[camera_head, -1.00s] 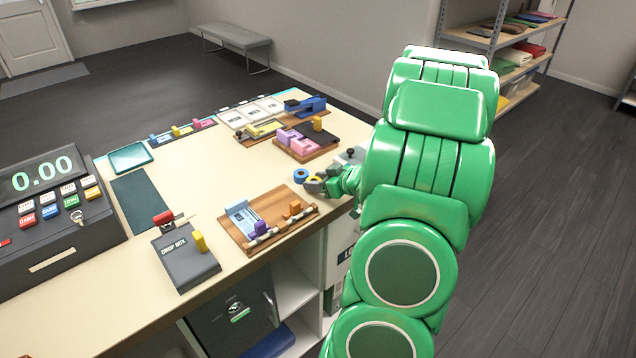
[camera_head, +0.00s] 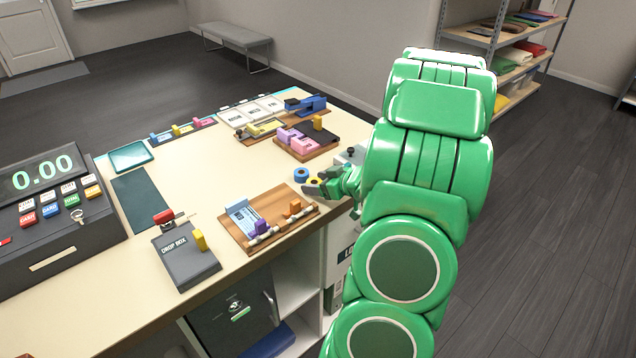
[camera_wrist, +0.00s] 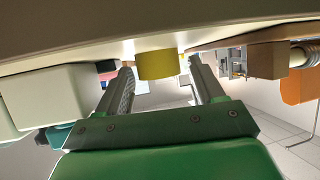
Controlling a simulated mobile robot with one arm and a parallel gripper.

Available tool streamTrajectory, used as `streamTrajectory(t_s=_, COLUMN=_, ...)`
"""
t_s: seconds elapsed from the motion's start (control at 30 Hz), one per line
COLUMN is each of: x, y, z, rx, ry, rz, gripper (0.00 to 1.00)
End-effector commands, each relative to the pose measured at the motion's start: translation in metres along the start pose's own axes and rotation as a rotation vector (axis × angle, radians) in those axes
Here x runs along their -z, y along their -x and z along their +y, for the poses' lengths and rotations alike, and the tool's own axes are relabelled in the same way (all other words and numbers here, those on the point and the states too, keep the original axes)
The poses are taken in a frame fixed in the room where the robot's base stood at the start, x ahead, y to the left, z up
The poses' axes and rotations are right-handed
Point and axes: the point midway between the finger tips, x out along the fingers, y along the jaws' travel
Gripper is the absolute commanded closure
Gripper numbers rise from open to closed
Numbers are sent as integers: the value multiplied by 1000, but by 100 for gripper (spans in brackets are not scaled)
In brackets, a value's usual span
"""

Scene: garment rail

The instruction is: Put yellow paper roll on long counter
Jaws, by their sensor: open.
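The yellow paper roll (camera_head: 315,181) sits on the long counter (camera_head: 222,165) near its right edge, just beside a blue roll (camera_head: 301,174). My gripper (camera_head: 319,188) is low over the counter at the yellow roll. In the wrist view, which shows the counter upside down along the top, the yellow roll (camera_wrist: 157,66) rests against the counter surface. It lies between my two open fingers (camera_wrist: 162,80), with a gap visible on each side. In the head view the fingers partly hide the roll's near side.
A wooden tray (camera_head: 240,232) lies nearby at the front edge, and a second board with pink blocks (camera_head: 292,141) lies behind. A drop box (camera_head: 184,258) and cash register (camera_head: 50,215) stand to the left. The counter's middle is clear.

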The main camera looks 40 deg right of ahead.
Motion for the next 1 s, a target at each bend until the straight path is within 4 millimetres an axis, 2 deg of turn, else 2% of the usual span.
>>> streamTrajectory(t_s=0.27, x=0, y=2, z=1, rx=-4, ry=0, rz=-2, gripper=28)
streamTrajectory(t_s=1.0, x=-3, y=72, z=-1, rx=-4, ry=2, rz=-2, gripper=28)
